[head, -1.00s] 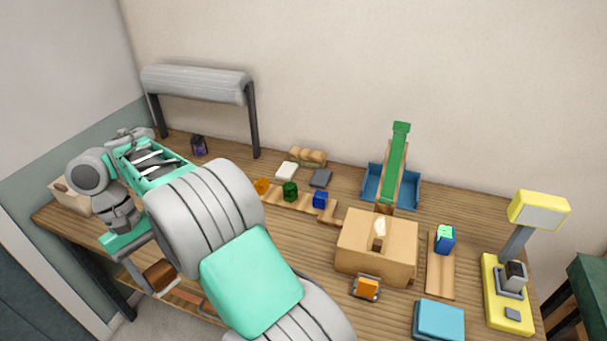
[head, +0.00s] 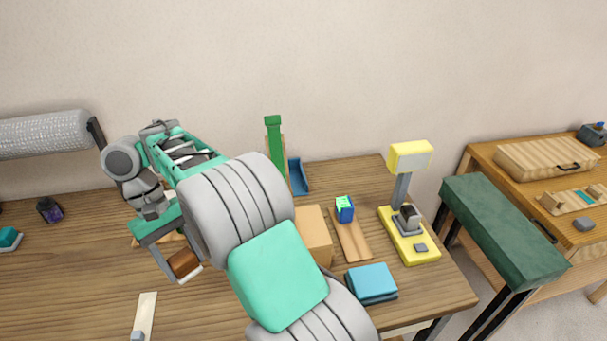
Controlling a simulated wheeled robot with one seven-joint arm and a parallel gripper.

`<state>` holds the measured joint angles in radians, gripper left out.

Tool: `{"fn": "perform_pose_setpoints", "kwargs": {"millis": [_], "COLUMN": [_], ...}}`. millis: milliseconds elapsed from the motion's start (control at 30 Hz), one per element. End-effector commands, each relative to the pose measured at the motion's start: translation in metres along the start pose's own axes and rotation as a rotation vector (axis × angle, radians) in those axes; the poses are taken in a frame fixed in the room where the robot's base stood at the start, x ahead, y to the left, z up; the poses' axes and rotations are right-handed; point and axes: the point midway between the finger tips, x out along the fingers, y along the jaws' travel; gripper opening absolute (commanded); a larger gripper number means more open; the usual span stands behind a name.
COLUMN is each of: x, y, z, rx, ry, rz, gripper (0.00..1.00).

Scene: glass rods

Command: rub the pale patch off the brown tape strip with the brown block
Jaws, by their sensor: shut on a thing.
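My gripper (head: 180,270) hangs over the wooden table at the left, shut on a small brown block (head: 184,262). The block is held between the fingers, apart from the strips in view, and seems to be above the tabletop. I cannot make out a brown tape strip with a pale patch; it may be outside the picture or behind my arm. My arm covers much of the middle of the table.

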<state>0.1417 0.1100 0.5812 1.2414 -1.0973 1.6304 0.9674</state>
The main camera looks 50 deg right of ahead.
Motion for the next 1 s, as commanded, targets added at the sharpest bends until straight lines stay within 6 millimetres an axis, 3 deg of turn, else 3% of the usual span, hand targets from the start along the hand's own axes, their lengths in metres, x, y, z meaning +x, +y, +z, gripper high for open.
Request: {"fn": "perform_pose_setpoints", "kwargs": {"millis": [267,533,767,1000], "x": [-0.009,-0.021,-0.034,-0.043], "y": [0.028,0.084,0.159,0.256], "z": [-0.008,-0.020,-0.025,-0.013], "rx": [0.232,0.658,1.168,1.734], "ry": [-0.002,-0.001,0.002,0.002], "rz": [-0.097,-0.275,-0.485,-0.719], "gripper": [0.10,0.10,0.10,0.10]}}
